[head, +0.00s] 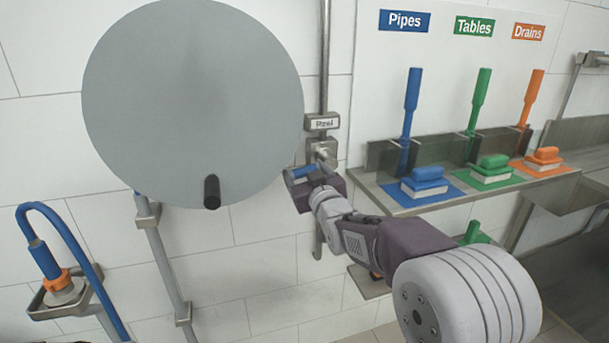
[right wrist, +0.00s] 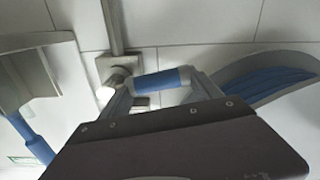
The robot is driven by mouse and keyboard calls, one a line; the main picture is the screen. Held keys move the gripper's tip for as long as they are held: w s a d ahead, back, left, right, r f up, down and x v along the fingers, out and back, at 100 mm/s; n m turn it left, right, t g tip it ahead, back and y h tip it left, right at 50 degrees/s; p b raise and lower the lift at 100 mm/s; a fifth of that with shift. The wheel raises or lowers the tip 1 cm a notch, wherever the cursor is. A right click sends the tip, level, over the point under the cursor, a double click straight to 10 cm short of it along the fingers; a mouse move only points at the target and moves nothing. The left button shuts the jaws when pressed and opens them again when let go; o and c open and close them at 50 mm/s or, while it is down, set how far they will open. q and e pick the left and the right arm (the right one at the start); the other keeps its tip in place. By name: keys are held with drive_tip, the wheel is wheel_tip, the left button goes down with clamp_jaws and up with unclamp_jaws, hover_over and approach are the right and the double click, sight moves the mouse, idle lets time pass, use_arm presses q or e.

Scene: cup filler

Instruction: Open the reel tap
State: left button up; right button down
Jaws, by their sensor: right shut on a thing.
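The reel tap (head: 322,152) is a metal valve on the vertical wall pipe, under a small label that seems to read "Reel". Its blue handle (head: 301,171) sticks out to the left in the head view. My right gripper (head: 299,179) is at the handle and shut on it. In the right wrist view the blue handle (right wrist: 162,79) lies between the two grey fingers, with the metal valve body (right wrist: 112,84) to its left. The fingers hide part of the handle. My left gripper is not in view.
A large grey reel disc (head: 190,100) with a black knob (head: 211,192) is just left of the tap. A blue hose (head: 75,240) with a nozzle hangs at far left. A shelf (head: 400,207) with coloured brushes is on the right.

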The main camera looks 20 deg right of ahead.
drive_tip(key=d+f+n+b, duration=0.5)
drive_tip(key=n+b, duration=0.5)
drive_tip(key=n, duration=0.2)
drive_tip(key=shift+f+b, duration=0.35)
drive_tip(key=shift+f, duration=0.35)
drive_tip(key=shift+w+n, duration=0.1)
drive_tip(key=shift+n, duration=0.2)
drive_tip(key=shift+c, duration=0.6)
unclamp_jaws()
drive_tip(key=shift+r, duration=0.1)
